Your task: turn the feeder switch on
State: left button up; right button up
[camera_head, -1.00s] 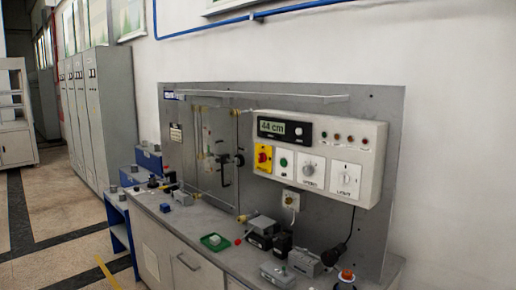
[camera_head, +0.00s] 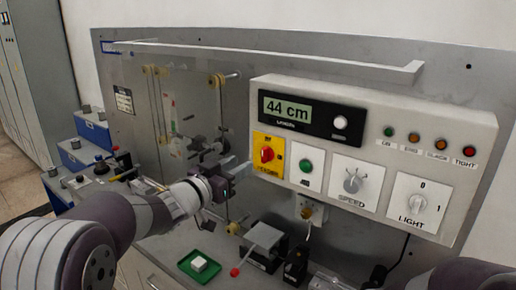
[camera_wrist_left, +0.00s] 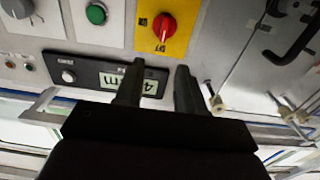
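The feeder switch is a red rotary knob (camera_head: 267,154) on a yellow plate at the left end of the white control box. In the left wrist view the knob (camera_wrist_left: 164,26) appears upside down at the top, with an "OFF" mark beside it. My left gripper (camera_head: 242,168) is just left of the yellow plate in the head view. In the wrist view its two dark fingers (camera_wrist_left: 158,70) are apart with nothing between them, and the knob lies beyond their tips, not touched.
The control box (camera_head: 365,105) also carries a green button (camera_head: 305,166), a speed knob (camera_head: 353,181), a light switch (camera_head: 409,202) and a "44 cm" display (camera_head: 288,110). Below are a socket (camera_head: 309,209), bench devices and a green tray (camera_head: 183,264).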

aim_at(263, 151)
pick_arm(q)
jog(key=p+x, duration=0.1)
jog(key=x, duration=0.3)
jog(key=p+x, duration=0.1)
jog(key=x, duration=0.3)
jog(key=shift+w+f, duration=0.2)
jog(key=shift+w, duration=0.3)
jog(key=shift+w+d, duration=0.15)
jog(key=shift+w, duration=0.05)
jog(key=shift+s+d+r, duration=0.1)
jog(key=shift+d+r, duration=0.05)
grip_shut()
